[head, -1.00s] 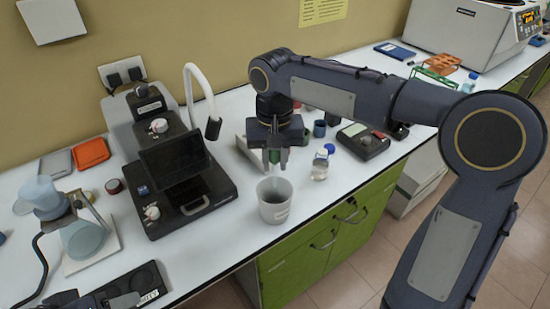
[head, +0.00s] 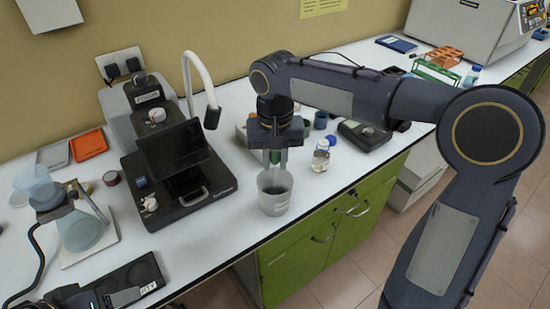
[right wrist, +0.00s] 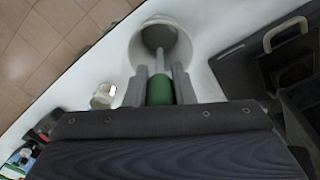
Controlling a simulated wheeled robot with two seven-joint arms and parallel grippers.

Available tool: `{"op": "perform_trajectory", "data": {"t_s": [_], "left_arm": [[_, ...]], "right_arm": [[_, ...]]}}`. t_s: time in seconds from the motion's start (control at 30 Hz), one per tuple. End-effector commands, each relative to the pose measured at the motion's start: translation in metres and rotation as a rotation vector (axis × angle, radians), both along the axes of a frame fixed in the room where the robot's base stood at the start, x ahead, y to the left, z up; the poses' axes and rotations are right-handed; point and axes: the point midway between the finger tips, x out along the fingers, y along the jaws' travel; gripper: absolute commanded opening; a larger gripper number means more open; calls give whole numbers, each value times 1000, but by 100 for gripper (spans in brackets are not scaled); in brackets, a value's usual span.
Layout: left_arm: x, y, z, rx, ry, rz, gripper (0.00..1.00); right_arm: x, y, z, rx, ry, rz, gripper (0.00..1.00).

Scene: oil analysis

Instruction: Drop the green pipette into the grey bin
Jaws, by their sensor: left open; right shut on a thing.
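The grey bin (head: 275,203) stands on the white bench near its front edge, open at the top. My right gripper (head: 275,160) is just above the bin, pointing down. In the right wrist view its two fingers (right wrist: 160,88) are shut on the green pipette (right wrist: 159,92). The pipette's thin pale stem points toward the mouth of the bin (right wrist: 184,42). Whether the tip is inside the rim is hard to tell.
A black instrument with a screen (head: 175,160) stands to the left. A flask (head: 80,228) is at the far left. Green cupboards (head: 320,238) are below the bench edge.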

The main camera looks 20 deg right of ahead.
Motion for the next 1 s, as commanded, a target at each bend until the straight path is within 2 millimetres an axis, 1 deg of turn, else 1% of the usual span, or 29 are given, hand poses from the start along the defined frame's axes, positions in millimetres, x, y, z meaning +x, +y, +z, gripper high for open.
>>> {"op": "perform_trajectory", "data": {"t_s": [0.1, 0.43, 0.47, 0.6, 0.63, 0.8, 0.83, 0.93, 1.0], "left_arm": [[0, 0, 3, 0, 0, 0, 55], [0, 0, 2, 0, 0, 0, 55], [0, 0, 2, 0, 0, 0, 55], [0, 0, 2, 0, 0, 0, 55], [0, 0, 2, 0, 0, 0, 55], [0, 0, 2, 0, 0, 0, 55], [0, 0, 2, 0, 0, 0, 55], [0, 0, 2, 0, 0, 0, 55], [0, 0, 2, 0, 0, 0, 55]], "right_arm": [[0, 0, 1, 0, 0, 0, 12], [0, 0, 0, 0, 0, 0, 12], [0, 0, 0, 0, 0, 0, 26], [0, 0, 0, 0, 0, 0, 45], [0, 0, 0, 0, 0, 0, 48], [0, 0, 0, 0, 0, 0, 48], [0, 0, 0, 0, 0, 0, 49], [0, 0, 0, 0, 0, 0, 62], [0, 0, 0, 0, 0, 0, 62]]}}
